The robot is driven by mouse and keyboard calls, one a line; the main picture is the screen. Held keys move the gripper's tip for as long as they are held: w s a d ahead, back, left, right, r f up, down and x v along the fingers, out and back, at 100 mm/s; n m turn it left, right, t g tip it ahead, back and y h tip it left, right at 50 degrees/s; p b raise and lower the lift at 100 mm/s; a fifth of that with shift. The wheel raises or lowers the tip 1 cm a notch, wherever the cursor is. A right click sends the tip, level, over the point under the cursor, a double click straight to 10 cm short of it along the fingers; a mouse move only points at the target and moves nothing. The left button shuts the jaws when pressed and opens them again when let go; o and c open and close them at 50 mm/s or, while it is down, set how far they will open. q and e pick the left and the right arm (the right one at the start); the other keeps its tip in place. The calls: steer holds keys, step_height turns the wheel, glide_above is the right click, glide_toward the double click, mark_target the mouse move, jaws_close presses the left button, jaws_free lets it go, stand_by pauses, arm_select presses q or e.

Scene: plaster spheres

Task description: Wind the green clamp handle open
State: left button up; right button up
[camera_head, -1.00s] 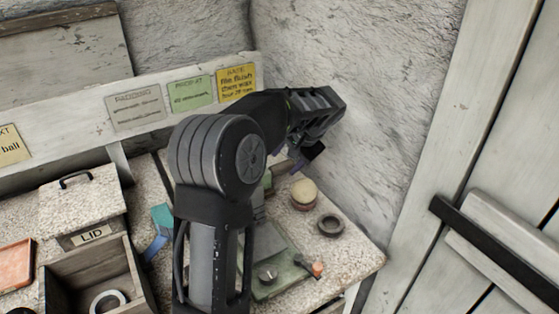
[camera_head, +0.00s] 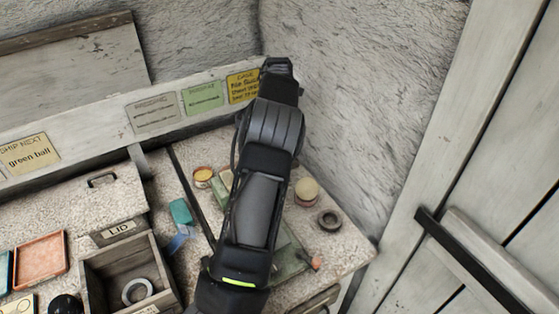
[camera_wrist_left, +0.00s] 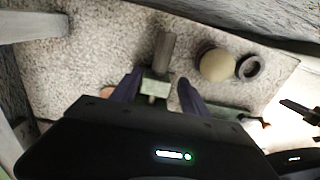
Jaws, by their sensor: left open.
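The green clamp base (camera_head: 290,258) lies on the speckled bench in the head view, mostly hidden behind my arm. In the left wrist view my left gripper (camera_wrist_left: 159,90) is open, with its two dark purple fingers apart. A pale greenish block (camera_wrist_left: 155,88) with a grey cylinder (camera_wrist_left: 164,50) shows between and beyond the fingertips. I cannot tell whether either finger touches it. The clamp handle cannot be made out clearly. In the head view the left gripper is hidden behind my arm.
A cream ball (camera_head: 307,190) on a round base and a dark ring (camera_head: 329,220) stand right of the arm. An orange-tipped part (camera_head: 315,263) is near the bench edge. An open box (camera_head: 130,262) and a teal item (camera_head: 181,212) are left.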

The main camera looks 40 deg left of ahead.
arm_select(q)
steer(key=shift+f, duration=0.1)
step_height(320, 180, down, 7)
steer(key=shift+d+r+p, duration=0.1)
steer(key=shift+p, duration=0.9)
steer(key=shift+f, duration=0.4)
steer(key=shift+c, duration=0.4)
jaws_close()
